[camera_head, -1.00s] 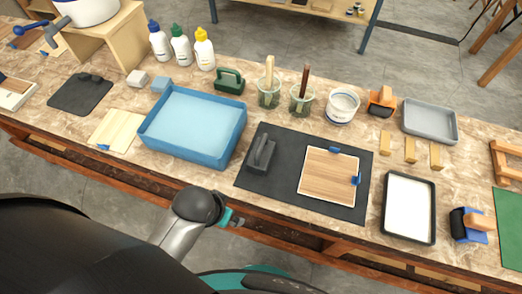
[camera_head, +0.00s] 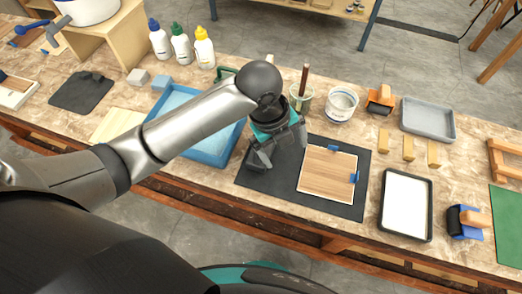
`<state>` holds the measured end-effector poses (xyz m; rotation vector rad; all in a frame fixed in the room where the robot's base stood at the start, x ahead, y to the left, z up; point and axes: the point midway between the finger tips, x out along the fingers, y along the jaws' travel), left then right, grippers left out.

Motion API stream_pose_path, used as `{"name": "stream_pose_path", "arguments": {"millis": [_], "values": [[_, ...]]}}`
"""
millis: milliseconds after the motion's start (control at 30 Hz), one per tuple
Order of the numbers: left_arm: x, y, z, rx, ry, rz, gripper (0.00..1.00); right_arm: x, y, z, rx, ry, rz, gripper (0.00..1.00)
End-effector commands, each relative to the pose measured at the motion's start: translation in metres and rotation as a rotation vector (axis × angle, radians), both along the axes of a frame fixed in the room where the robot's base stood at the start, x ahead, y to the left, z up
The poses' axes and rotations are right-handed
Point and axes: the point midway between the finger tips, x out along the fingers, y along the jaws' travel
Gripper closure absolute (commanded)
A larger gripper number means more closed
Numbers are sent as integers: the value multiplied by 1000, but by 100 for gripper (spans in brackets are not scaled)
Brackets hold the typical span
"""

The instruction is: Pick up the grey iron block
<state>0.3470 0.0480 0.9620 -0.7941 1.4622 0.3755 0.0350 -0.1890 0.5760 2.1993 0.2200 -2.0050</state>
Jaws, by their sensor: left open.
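My left gripper (camera_head: 266,156) is open and reaches down over the left part of the black mat (camera_head: 345,208), where the grey iron block was in the earlier view. The block is mostly hidden behind the gripper and wrist; I cannot tell its dark grey from the fingers, or whether they touch it. A wooden panel (camera_head: 327,172) with blue tabs lies on the right part of the mat. My right gripper is not in view.
My left arm passes over the blue tray (camera_head: 212,150). A clear cup with a brush (camera_head: 302,97) and a white tub (camera_head: 341,105) stand behind the mat. To its right are a black-rimmed white tray (camera_head: 407,205) and several small wooden blocks.

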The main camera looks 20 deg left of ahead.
Motion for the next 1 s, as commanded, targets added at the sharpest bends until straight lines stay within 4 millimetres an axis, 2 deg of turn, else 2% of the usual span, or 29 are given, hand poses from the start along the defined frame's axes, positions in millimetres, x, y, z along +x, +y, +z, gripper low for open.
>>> {"name": "stream_pose_path", "arguments": {"millis": [33,200,333,500,633,900,1000], "values": [[10,9,8,51,-19,-123,0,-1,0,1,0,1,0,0],[26,37,28,180,-21,-491,0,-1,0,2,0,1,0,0],[33,56,41,240,-4,-670,0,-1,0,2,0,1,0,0],[37,68,47,268,12,-781,0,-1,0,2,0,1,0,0],[36,69,31,269,19,-798,0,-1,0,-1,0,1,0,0],[36,69,-27,269,17,-795,0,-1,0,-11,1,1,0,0],[37,68,-41,269,14,-795,0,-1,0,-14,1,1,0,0]]}}
